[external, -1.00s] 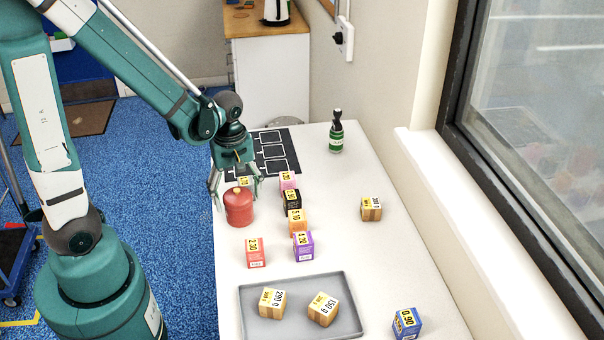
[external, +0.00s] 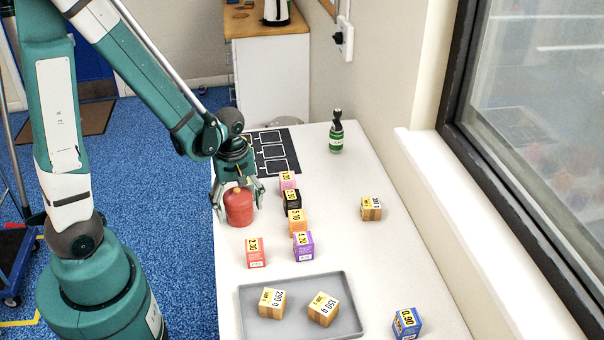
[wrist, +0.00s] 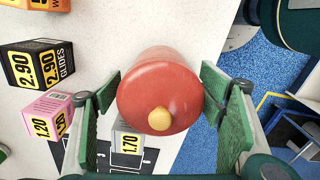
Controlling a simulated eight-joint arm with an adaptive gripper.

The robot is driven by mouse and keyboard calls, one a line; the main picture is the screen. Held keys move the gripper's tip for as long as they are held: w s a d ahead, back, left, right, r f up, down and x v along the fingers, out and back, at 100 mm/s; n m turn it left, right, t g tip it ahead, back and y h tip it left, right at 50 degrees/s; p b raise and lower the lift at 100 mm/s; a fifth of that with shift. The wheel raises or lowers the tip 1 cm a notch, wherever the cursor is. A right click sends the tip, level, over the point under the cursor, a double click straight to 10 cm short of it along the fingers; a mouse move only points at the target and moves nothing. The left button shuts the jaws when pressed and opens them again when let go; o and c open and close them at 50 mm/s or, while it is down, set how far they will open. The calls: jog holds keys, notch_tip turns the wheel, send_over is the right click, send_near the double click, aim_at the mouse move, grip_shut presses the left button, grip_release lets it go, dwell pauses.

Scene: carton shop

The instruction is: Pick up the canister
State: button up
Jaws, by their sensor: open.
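The canister (external: 239,208) is red and rounded with a small knob on top. It stands upright on the white table near its left edge. In the wrist view the canister (wrist: 160,92) shows from above with its yellow-orange knob, between the two finger pads. My gripper (external: 237,200) is open, with its fingers reaching down on either side of the canister's upper part. In the wrist view my gripper (wrist: 163,120) has green pads at the left and right of the canister. I cannot tell whether either pad touches it.
Pink (external: 288,181), black (external: 292,199), orange (external: 297,221), purple (external: 303,246) and red (external: 255,252) cartons stand close to the canister's right and front. A grey tray (external: 348,279) holds two wooden blocks. A green bottle (external: 336,137) stands at the back. The table's right middle is mostly clear.

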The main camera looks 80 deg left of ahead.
aim_at(237, 189)
jog(key=shift+f, duration=0.1)
jog(key=shift+c, duration=0.4)
jog(key=c, duration=1.5)
jog(key=shift+c, duration=0.2)
jog(key=shift+r+p, duration=1.05)
jog(key=shift+r, duration=3.95)
